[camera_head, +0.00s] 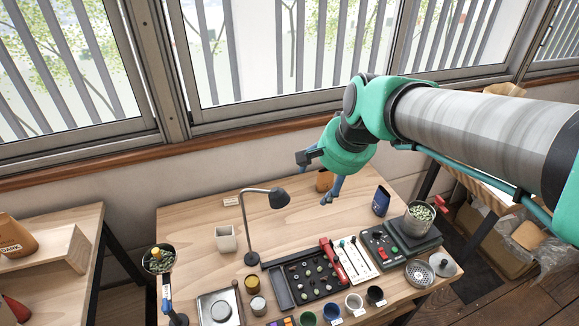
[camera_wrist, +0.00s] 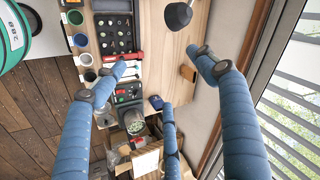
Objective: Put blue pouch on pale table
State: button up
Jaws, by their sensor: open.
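The blue pouch (camera_head: 381,200) stands near the back right of the middle wooden table (camera_head: 185,235), beside a digital scale. It also shows in the wrist view (camera_wrist: 156,102), small and below the spread fingers. My gripper (camera_head: 317,179) hangs above the back of this table, left of the pouch and apart from it. In the wrist view my gripper (camera_wrist: 150,78) has its blue fingers spread wide with nothing between them. A light wooden table (camera_head: 60,222) stands at the left, and a pale surface (camera_head: 470,170) shows partly behind my arm at the right. I cannot tell which is the pale table.
A brown pouch (camera_head: 324,181) stands below my gripper. A desk lamp (camera_head: 252,225), a black sample tray (camera_head: 308,277) and a pot of green beans (camera_head: 419,218) crowd the middle table. A window (camera_head: 280,50) runs behind. The table's back left is mostly clear.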

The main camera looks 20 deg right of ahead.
jog(key=s+a+n, duration=0.2)
jog(key=s+n, duration=0.2)
jog(key=s, duration=0.3)
jog(key=s+a+r+n, duration=0.1)
jog(key=s+a+n, duration=0.2)
jog(key=s+n, duration=0.2)
jog(key=s, duration=0.2)
jog(key=shift+s+a+t, duration=0.3)
jog(key=shift+s, duration=0.05)
